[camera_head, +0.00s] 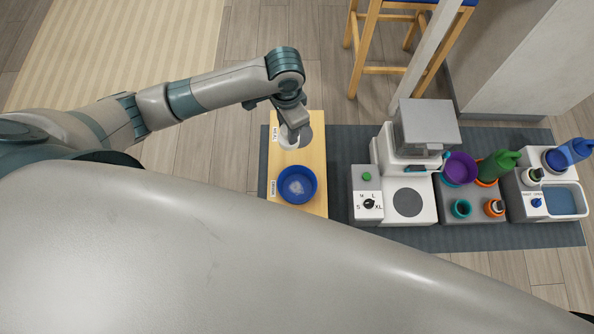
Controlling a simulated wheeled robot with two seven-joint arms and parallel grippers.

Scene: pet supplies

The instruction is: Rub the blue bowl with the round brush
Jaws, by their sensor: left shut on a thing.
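The blue bowl (312,190) stands on the near part of a light wooden board, with a whitish patch on its inside bottom. My left gripper (292,132) is over the far part of the board, beyond the bowl and apart from it. It points down and is shut on a small whitish round thing (287,142), which appears to be the round brush. The fingers and wrist hide much of it, and I cannot tell whether it touches the board. My right gripper is not in view.
The wooden board (315,161) lies on a dark mat (343,145). Right of it stand a white-grey machine with a dial (369,202), a purple bowl (460,168), a green bottle (497,166) and a blue water tray (565,200). A wooden stool (375,70) stands behind.

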